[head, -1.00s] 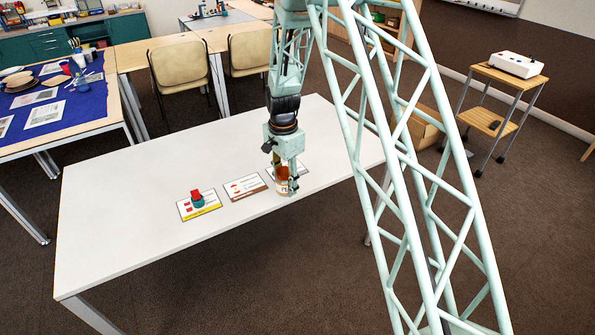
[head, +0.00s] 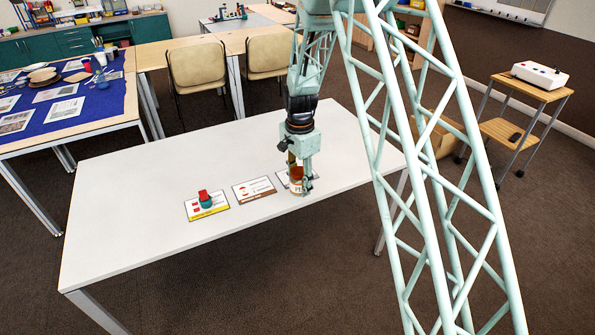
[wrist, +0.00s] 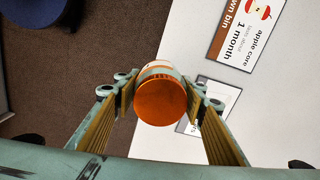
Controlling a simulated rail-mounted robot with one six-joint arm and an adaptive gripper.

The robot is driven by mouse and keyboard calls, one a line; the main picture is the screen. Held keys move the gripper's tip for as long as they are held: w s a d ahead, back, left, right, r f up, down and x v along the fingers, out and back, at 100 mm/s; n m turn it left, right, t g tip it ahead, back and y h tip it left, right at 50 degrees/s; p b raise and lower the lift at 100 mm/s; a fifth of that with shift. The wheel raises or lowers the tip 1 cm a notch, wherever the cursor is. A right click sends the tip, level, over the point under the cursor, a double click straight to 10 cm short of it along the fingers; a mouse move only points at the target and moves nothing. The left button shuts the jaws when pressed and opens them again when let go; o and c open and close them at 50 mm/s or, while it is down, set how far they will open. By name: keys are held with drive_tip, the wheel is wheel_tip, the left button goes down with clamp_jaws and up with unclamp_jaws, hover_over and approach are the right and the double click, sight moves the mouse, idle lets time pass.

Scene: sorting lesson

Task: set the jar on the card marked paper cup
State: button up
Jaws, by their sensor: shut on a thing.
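The jar (head: 296,186) has an orange lid and a pale label with partly hidden lettering. My gripper (head: 303,186) is shut on it, near the table's front edge. In the wrist view the jar (wrist: 160,100) sits between the two fingers of my gripper (wrist: 160,92), lid towards the camera. A white card (head: 311,175) lies beside and behind the jar, mostly hidden; in the wrist view it (wrist: 222,96) is partly covered by a finger. I cannot read which item it names. Whether the jar touches anything below is unclear.
Left of the jar lies the apple core card (head: 254,190), marked brown bin. Further left, a yellow-edged card (head: 192,213) bears a red and teal object (head: 206,199). The white table (head: 130,200) is otherwise clear. My lattice arm hides part of its right side.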

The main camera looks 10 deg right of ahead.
drive_tip(key=w, duration=0.4)
drive_tip(key=w+d+f+b, duration=0.1)
drive_tip(key=w, duration=0.4)
drive_tip(key=w+d+b, duration=0.1)
drive_tip(key=w, duration=0.4)
drive_tip(key=shift+d+f, duration=0.2)
drive_tip(key=shift+d, duration=0.05)
drive_tip(key=shift+w, duration=0.15)
drive_tip(key=shift+w+f+b, duration=0.1)
drive_tip(key=shift+f+b, duration=0.45)
drive_tip(key=shift+f, duration=1.2)
drive_tip(key=shift+f, duration=0.2)
drive_tip(key=o, duration=0.9)
drive_tip(key=shift+r, duration=0.15)
drive_tip(key=shift+r+p, duration=1.2)
drive_tip(key=shift+r, duration=4.85)
